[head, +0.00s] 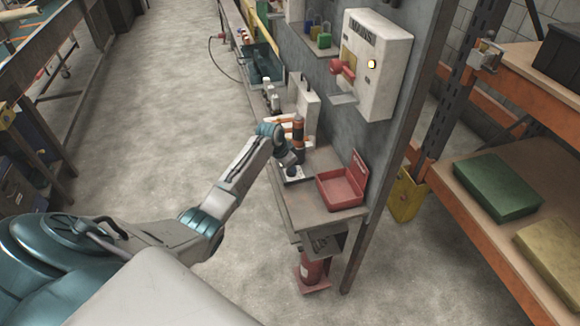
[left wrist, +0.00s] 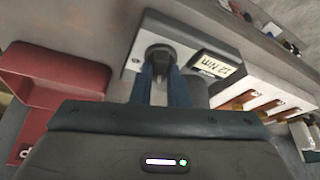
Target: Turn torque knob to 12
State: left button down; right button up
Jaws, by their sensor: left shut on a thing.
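The torque knob (left wrist: 158,54) is a dark round knob on a light-faced box (left wrist: 187,36) in the left wrist view. A small display (left wrist: 214,66) on the box appears to read 12 Nm, turned upside down in this view. My left gripper (left wrist: 163,72) is shut on the knob, with its two blue fingers on either side of it. In the head view my left gripper (head: 289,169) reaches down to the box at the bench edge and hides most of the knob. My right gripper is in neither view.
A red tray (head: 340,190) stands right of the box on the bench. An orange and dark upright tool (head: 298,130) is close behind my wrist. A white wall box (head: 378,62) with a red handle hangs above. Open floor (head: 165,110) lies to the left.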

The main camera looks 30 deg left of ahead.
pick_arm(q)
jog(key=c, duration=1.4)
grip_release()
jog(key=b+v, duration=0.2)
jog(key=v, duration=0.8)
jog(key=shift+s+r+b, duration=0.15)
jog(key=shift+r+b, duration=0.15)
jog(key=shift+r, duration=0.1)
